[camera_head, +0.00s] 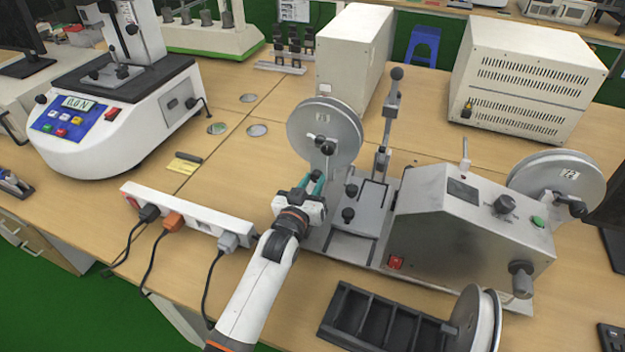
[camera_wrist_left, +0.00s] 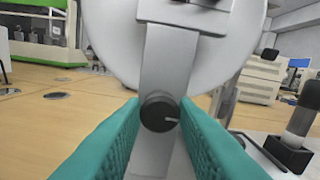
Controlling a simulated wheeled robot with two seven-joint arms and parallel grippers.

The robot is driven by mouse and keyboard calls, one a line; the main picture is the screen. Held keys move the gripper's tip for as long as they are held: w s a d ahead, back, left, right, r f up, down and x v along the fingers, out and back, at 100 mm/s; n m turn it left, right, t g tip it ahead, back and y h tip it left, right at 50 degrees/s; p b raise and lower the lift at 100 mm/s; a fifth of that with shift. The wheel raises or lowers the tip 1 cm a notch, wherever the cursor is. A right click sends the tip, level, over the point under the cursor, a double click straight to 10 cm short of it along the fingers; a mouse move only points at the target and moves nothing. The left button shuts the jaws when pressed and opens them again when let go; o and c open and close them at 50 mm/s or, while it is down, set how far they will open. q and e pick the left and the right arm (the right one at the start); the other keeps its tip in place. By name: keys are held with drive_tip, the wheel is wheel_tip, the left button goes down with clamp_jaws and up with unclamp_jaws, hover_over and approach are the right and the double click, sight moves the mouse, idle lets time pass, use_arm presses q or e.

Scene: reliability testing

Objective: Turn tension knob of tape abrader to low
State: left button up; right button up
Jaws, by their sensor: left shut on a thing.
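The tape abrader (camera_head: 440,241) is a grey machine with reels at both ends. Its left reel (camera_head: 337,118) stands on a grey post, which shows in the left wrist view (camera_wrist_left: 166,66). The tension knob (camera_wrist_left: 158,114) is a small round black knob on that post, with a white mark pointing right. My left gripper (camera_head: 313,183) has teal fingers, shut on the knob from either side, just below the reel. In the head view the knob is hidden or cannot be told apart at the fingers. My right gripper is not in view.
A white power strip (camera_head: 187,212) with plugs and cables lies left of my left arm. A black divided tray (camera_head: 371,322) and a loose reel (camera_head: 475,318) are at the front. A white tester (camera_head: 119,112) stands far left.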

use_arm(q)
drive_tip(key=shift+n, duration=0.6)
drive_tip(key=o, duration=1)
drive_tip(key=shift+s, duration=0.1)
drive_tip(key=v, duration=1.2)
